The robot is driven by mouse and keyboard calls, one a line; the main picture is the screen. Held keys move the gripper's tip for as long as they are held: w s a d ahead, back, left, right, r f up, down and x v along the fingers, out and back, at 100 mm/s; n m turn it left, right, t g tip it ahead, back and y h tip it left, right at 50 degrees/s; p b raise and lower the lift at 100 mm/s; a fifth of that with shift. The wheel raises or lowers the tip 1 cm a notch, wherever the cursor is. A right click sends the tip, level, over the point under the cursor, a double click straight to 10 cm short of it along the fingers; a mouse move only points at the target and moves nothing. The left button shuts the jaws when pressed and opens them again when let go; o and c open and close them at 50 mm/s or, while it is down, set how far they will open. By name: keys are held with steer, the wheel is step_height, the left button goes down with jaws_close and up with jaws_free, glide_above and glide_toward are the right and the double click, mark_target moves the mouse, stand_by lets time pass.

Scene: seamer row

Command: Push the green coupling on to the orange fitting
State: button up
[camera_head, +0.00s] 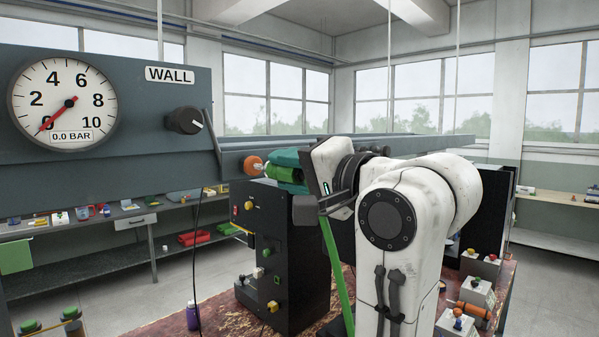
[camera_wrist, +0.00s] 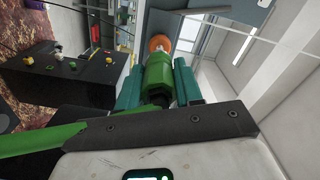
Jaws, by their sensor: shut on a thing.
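The orange fitting (camera_head: 252,165) sticks out from the grey wall panel below the black knob. In the wrist view the orange fitting (camera_wrist: 159,43) lies straight ahead, with a short pale tip facing me. My gripper (camera_wrist: 158,84) is shut on the green coupling (camera_wrist: 157,73), with a teal finger on each side. In the head view the green coupling (camera_head: 283,174) shows below a teal finger and points left at the fitting. The two look roughly in line and very close. I cannot tell whether they touch. A green hose (camera_head: 336,275) hangs below my gripper.
The pressure gauge (camera_head: 63,98) reads 0.0 bar. The black knob (camera_head: 184,121) is under the WALL label. A black cabinet with buttons (camera_head: 285,255) stands below the gripper. A grey rail (camera_head: 420,146) runs behind the arm.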

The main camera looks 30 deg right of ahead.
mark_target(275, 168)
steer(key=shift+x, duration=1.45)
steer(key=shift+w+a, duration=0.1)
steer(key=shift+w, duration=0.25)
stand_by(1.2)
steer(key=o, duration=1.1)
steer(key=shift+c, duration=0.2)
steer(key=shift+s, duration=0.1)
steer(key=b+v, duration=0.3)
steer(key=v, duration=0.7)
steer(key=shift+s, duration=0.25)
